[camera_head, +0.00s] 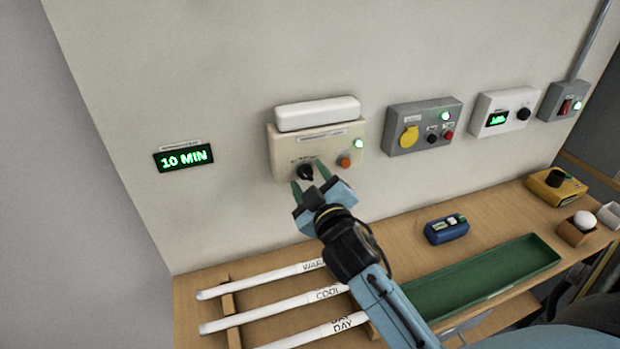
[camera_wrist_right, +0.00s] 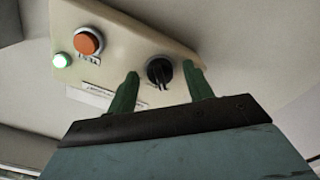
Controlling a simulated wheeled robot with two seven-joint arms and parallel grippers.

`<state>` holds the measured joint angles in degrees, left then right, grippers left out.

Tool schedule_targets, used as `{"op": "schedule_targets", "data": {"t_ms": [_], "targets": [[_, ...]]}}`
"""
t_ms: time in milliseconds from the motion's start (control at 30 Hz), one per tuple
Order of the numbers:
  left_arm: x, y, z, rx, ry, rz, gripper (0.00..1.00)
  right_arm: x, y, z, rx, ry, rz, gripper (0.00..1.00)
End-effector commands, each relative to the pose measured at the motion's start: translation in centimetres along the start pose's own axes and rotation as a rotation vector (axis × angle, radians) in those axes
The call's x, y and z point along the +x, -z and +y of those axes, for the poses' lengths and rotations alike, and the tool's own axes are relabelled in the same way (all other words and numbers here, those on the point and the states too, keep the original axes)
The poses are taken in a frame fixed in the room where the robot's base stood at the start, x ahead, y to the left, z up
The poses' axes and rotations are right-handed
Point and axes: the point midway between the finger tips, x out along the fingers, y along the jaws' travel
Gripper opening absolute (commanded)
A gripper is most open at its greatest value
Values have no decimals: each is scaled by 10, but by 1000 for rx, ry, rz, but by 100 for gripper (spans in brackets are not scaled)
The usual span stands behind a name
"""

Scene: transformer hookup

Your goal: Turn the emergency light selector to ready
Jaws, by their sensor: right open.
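The emergency light unit (camera_head: 318,145) is a cream box on the wall with a white lamp bar (camera_head: 317,113) on top. Its black selector knob (camera_head: 305,173) sits at the lower left of the box face, and it also shows in the right wrist view (camera_wrist_right: 160,71). An orange button (camera_head: 344,162) and a lit green lamp (camera_head: 358,143) are on the box's right side. My right gripper (camera_head: 308,177) is open, its green fingertips on either side of the knob. I cannot tell whether they touch it. The knob's labels are too small to read. My left gripper is out of view.
A display (camera_head: 184,158) reading 10 MIN is on the wall at left. A grey box with a yellow socket (camera_head: 409,137) and a white box (camera_head: 504,112) are at right. Below, the wooden bench holds several white tubes (camera_head: 262,280), a green tray (camera_head: 487,275) and a blue device (camera_head: 446,229).

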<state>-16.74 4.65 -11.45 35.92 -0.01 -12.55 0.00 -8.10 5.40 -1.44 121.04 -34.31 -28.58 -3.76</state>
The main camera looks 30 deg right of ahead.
Motion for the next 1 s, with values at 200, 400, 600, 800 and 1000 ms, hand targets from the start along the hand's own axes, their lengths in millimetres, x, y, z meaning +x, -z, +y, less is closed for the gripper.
{"op": "schedule_targets", "data": {"t_ms": [200, 400, 600, 800, 1000], "targets": [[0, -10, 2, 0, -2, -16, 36, 1, 0, 0, 0, 0, 0, 51], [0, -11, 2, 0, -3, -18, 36, 1, 0, 0, 0, 0, 0, 33], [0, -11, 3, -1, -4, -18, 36, 1, 0, 0, 1, 0, 0, 7], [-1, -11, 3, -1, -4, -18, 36, 1, 0, 0, 17, 1, 0, 7], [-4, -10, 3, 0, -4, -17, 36, 1, 0, 0, 95, 0, -2, 7]]}}
